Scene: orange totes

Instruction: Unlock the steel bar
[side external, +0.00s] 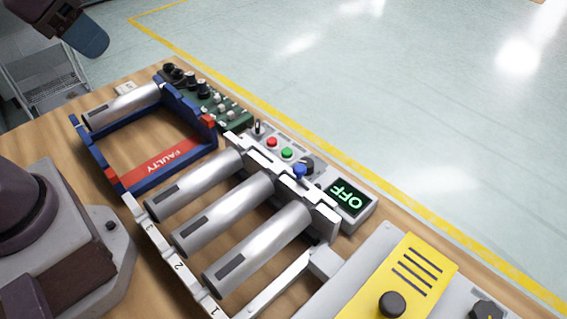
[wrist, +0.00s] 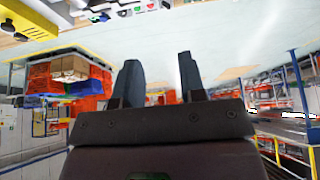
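Three steel bars lie side by side in a white rack (side external: 150,232) with numbered slots: a far bar (side external: 195,186), a middle bar (side external: 224,215) and a near bar (side external: 258,250). White clamp pieces (side external: 265,163) run along their right ends, with a small blue knob (side external: 299,172) on top. Whether any bar is locked I cannot tell. My gripper (wrist: 158,70) is open and empty in the wrist view, its two dark fingers apart. In the side view, part of it (side external: 86,38) shows at the top left, away from the rack.
A blue holder marked FAULTY (side external: 160,162) carries another steel bar (side external: 122,106). A grey control box (side external: 366,200) with red and green buttons and a display reading OFF stands behind the rack. A green circuit board (side external: 232,115) and a yellow-topped box (side external: 425,270) flank the area.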

